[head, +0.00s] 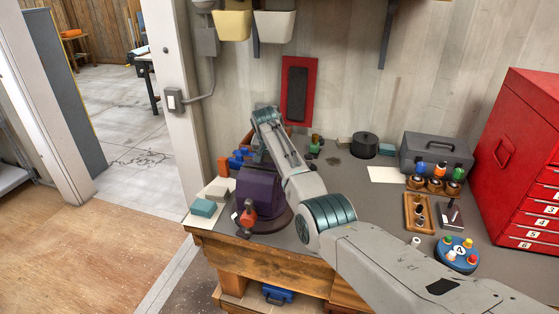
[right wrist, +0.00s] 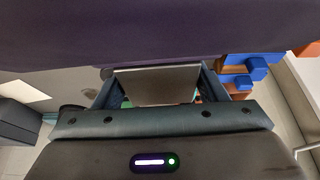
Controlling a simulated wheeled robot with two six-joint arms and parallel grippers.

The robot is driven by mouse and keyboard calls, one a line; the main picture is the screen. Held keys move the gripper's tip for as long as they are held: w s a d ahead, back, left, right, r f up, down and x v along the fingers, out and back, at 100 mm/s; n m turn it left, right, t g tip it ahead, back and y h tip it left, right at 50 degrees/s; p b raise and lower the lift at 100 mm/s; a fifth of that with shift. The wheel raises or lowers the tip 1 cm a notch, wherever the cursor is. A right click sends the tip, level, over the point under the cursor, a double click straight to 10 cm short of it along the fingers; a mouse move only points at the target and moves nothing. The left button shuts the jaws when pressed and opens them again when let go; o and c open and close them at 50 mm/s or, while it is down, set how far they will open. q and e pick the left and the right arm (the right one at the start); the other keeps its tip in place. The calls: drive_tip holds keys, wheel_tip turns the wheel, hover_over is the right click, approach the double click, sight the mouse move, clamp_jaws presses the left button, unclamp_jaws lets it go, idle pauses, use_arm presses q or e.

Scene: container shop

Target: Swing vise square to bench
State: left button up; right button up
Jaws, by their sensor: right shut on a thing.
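The purple vise (head: 255,190) sits on a round dark base (head: 283,222) near the left front corner of the workbench (head: 345,205). A red-knobbed part (head: 248,214) shows at its front. My right arm reaches over the vise and covers part of it. In the right wrist view, my right gripper (right wrist: 158,82) is shut on a grey part of the vise (right wrist: 160,88). The vise's dark purple body (right wrist: 150,30) fills the top of that view. In the head view the fingertips are hidden. I cannot tell the vise's exact angle to the bench. My left gripper is not in view.
Blue blocks (head: 238,159) and an orange block (head: 223,167) stand behind the vise at left. A teal block (head: 204,208) lies near the left edge. A grey toolbox (head: 435,154), a wooden tray (head: 418,213) and a red cabinet (head: 520,150) are at right.

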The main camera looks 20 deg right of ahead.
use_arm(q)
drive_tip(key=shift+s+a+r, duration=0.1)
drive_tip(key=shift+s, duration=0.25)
use_arm(e)
drive_tip(key=shift+s+d+r, duration=0.1)
drive_tip(key=shift+s+d, duration=0.05)
drive_tip(key=shift+d, duration=0.05)
drive_tip(key=o, duration=1.4)
drive_tip(key=b+v, duration=0.3)
drive_tip(key=v, duration=0.7)
drive_tip(key=shift+s+a+r, duration=0.1)
drive_tip(key=shift+a+r, duration=0.05)
drive_tip(key=shift+r, duration=0.2)
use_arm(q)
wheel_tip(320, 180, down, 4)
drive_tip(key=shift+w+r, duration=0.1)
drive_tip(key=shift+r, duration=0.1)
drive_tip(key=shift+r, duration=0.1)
use_arm(e)
drive_tip(key=shift+r, duration=0.1)
